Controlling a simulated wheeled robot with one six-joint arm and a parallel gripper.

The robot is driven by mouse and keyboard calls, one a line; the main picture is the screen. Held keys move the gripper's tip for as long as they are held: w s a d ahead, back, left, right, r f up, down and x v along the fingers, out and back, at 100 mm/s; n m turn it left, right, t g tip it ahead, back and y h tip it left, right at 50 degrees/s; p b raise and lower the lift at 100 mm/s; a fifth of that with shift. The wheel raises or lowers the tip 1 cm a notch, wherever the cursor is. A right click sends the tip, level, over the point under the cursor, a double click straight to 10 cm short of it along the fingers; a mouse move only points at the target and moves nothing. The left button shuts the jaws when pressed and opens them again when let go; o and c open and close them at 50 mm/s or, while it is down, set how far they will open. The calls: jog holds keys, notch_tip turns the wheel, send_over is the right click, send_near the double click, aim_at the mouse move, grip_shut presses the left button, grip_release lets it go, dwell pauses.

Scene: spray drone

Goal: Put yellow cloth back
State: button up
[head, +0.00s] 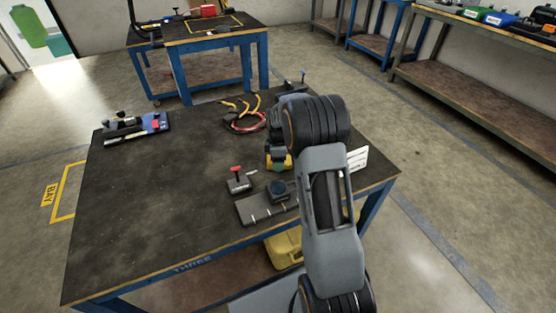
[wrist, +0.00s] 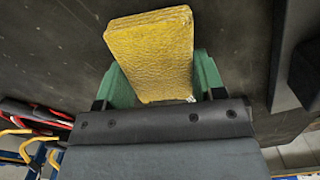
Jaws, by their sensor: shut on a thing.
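The yellow cloth (wrist: 150,50) is a folded, textured pad between the green fingers of my gripper (wrist: 163,78) in the wrist view. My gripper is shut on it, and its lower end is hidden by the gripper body. In the head view, only a small yellow part of the cloth (head: 289,162) shows below my gripper (head: 279,158), over the right part of the dark table (head: 150,210). My arm hides much of that area. I cannot tell whether the cloth touches the tabletop.
Red and yellow cables (head: 243,118) lie behind my gripper. A red-handled device (head: 238,181) and a dark flat case (head: 255,211) are in front. A tool tray (head: 136,128) sits at the far left. The table's left middle is clear. Another table (head: 205,38) stands behind.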

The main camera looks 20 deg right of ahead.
jog(key=shift+f, duration=0.1)
jog(key=shift+f, duration=0.15)
jog(key=o, duration=0.9)
notch_tip(320, 180, up, 12)
jog(key=p, duration=0.2)
jog(key=s+a+r+m+t, duration=0.1)
jog(key=s+a+r+m, duration=0.2)
jog(key=s, duration=0.3)
jog(key=s+a+r+m+t, duration=0.1)
jog(key=s+a+r+m, duration=0.3)
jog(key=s, duration=0.2)
jog(key=s+a+m, duration=0.1)
jog(key=s+m, duration=0.1)
jog(key=s, duration=0.1)
jog(key=s+a+f+m, duration=0.1)
jog(key=s+m, duration=0.1)
jog(key=s, duration=0.2)
jog(key=s+a+m+t, duration=0.1)
jog(key=s+m, duration=0.1)
jog(key=s, duration=0.2)
jog(key=shift+s+a+f+m, duration=0.1)
jog(key=shift+s+f+m, duration=0.15)
jog(key=shift+f+m, duration=0.1)
